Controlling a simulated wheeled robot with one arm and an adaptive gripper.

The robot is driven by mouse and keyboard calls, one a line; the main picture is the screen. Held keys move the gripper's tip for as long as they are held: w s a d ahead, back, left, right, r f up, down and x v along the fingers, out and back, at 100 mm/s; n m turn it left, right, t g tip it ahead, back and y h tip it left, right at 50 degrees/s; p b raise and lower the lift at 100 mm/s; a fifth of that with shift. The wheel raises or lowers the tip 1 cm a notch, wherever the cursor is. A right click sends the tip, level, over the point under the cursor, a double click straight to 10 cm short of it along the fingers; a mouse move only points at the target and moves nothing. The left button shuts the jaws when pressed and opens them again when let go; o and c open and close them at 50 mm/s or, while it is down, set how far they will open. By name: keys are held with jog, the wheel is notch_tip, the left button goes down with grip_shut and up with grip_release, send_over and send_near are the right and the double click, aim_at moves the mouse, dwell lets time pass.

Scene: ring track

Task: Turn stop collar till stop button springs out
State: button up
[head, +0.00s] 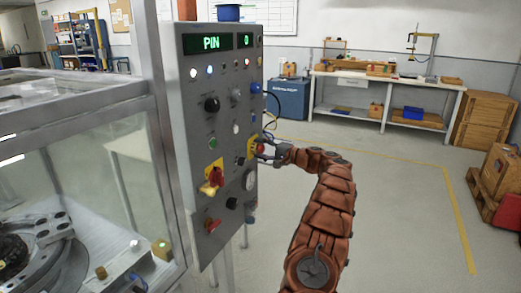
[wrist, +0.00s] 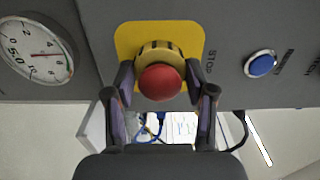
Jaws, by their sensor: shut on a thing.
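The red stop button (wrist: 160,83) sits on a yellow plate (wrist: 193,36) on the grey panel. Its yellow collar (wrist: 158,49) with dark marks shows around the button's base in the wrist view. My gripper (wrist: 162,88) has a finger on each side of the collar and button, shut on the collar. In the head view my gripper (head: 264,146) reaches the panel's right edge at the red button (head: 260,148). The fingertips' contact with the collar is partly hidden. I cannot tell whether the button is pressed in or out.
The control panel (head: 225,130) carries several other knobs and buttons. A blue reset button (wrist: 261,65) and a gauge (wrist: 36,50) flank the stop button. A glass-walled machine (head: 110,130) stands left. Floor to the right is clear up to a workbench (head: 385,80).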

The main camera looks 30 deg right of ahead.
jog(key=o, duration=1.2)
jog(key=shift+c, duration=0.2)
jog(key=v, duration=1.2)
